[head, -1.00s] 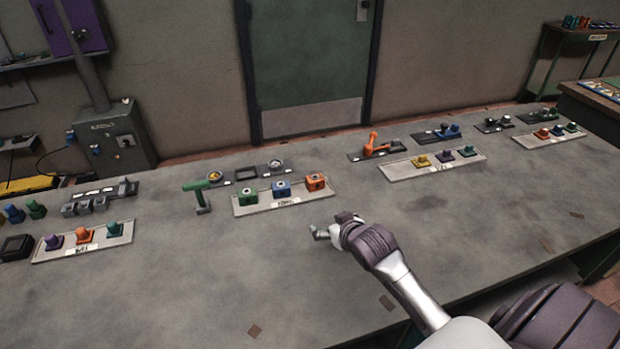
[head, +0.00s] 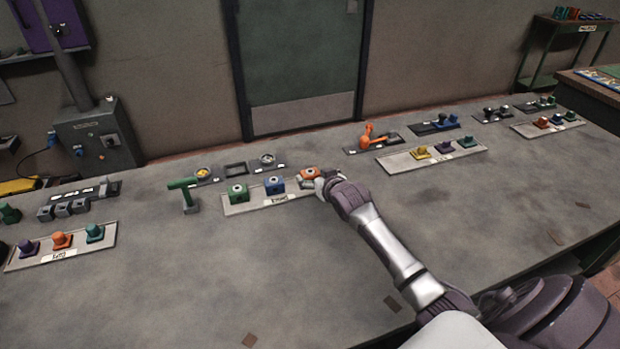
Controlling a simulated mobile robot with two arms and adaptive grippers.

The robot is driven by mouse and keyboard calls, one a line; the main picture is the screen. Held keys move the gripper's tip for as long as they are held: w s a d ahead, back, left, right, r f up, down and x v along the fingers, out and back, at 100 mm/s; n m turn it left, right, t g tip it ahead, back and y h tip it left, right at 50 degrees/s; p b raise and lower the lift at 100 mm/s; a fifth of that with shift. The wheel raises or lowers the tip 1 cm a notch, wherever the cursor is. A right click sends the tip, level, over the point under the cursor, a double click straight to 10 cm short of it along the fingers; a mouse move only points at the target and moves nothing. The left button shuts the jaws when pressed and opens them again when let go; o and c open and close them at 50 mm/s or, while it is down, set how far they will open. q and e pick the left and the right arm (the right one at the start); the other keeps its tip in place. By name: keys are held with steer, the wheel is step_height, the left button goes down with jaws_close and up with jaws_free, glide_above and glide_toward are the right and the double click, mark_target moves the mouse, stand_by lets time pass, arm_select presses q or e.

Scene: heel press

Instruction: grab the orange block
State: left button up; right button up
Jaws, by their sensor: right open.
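The orange block (head: 307,173) sits at the right end of a light tray (head: 238,208) in the middle of the table. A green block (head: 238,193) and a blue block (head: 274,185) stand to its left on the same tray. My right gripper (head: 312,183) is at the orange block, on its near right side, and hides part of it. The gripper is open; whether its fingers touch the block I cannot tell. My left gripper does not show.
A green T-shaped handle (head: 187,193) stands left of the tray. An orange lever device (head: 370,137) stands behind to the right, with a tray of knobs (head: 398,162) nearby. Another tray of knobs (head: 30,260) lies at the left.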

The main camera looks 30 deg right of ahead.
mark_target(309, 171)
steer(key=shift+f+x, duration=0.15)
steer(key=shift+x, duration=1.25)
steer(key=shift+f+x, duration=0.1)
steer(key=shift+x, duration=1.3)
steer(key=shift+s+d, duration=0.1)
steer(key=shift+s, duration=0.05)
steer(key=c, duration=1.4)
steer(key=shift+r, duration=0.1)
steer(key=shift+c, duration=0.2)
steer(key=shift+r, duration=0.1)
